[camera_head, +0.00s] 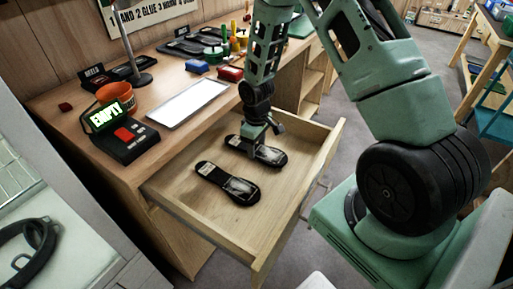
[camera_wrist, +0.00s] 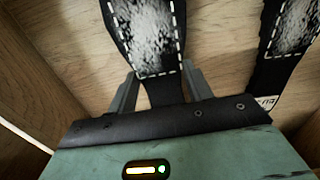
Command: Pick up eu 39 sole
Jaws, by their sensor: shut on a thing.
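Two black soles with grey speckled, white-dashed patches lie in the open wooden drawer (camera_head: 285,185). My gripper (camera_head: 255,141) reaches down over the far sole (camera_head: 270,155), and its fingers are shut on that sole's narrow waist. In the wrist view the held sole (camera_wrist: 150,35) passes between the fingers (camera_wrist: 163,88). The near sole (camera_head: 228,184) lies free to its lower left; in the wrist view it is at the right edge (camera_wrist: 290,35), with a white label partly showing "EU". I cannot read the size on either sole. I cannot tell whether the held sole touches the drawer floor.
The drawer walls stand close around my gripper. The drawer's front part is clear.

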